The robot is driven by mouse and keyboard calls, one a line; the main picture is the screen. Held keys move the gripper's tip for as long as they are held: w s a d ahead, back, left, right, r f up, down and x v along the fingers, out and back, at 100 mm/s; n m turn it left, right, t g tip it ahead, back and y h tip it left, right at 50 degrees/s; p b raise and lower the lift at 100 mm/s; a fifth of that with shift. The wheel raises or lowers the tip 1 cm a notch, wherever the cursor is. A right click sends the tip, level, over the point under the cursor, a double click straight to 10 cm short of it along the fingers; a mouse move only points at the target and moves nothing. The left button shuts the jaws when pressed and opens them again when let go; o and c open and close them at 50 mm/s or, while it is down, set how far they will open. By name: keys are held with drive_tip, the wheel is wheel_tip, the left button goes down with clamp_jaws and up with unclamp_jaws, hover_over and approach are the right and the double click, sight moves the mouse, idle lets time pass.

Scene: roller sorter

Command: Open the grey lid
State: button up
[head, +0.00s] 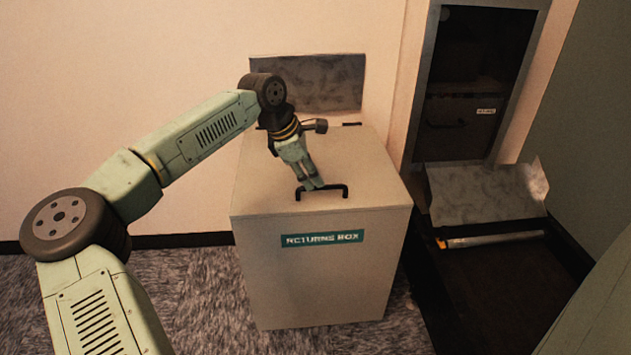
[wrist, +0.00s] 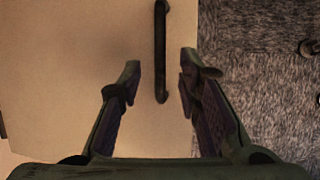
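The grey lid (head: 355,165) lies flat and shut on top of the returns box (head: 320,275). A black bar handle (head: 345,190) stands near the lid's front edge. My gripper (head: 314,187) points down at the handle, its fingertips at the left part of the bar. In the wrist view, the lid (wrist: 70,60) fills the left side and the handle (wrist: 161,30) runs lengthwise between the lines of the two fingers. My gripper (wrist: 160,72) is open there, with a gap on both sides of the bar. Whether the fingertips reach down to the bar's height is hard to tell.
A grey metal panel (head: 315,83) is on the wall behind the box. To the right is a dark cabinet opening (head: 465,90) with a tilted metal plate (head: 485,193) below it. Carpet (head: 190,290) lies left of the box.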

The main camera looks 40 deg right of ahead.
drive_tip(key=shift+x, duration=1.85)
drive_tip(key=shift+c, duration=0.5)
clamp_jaws()
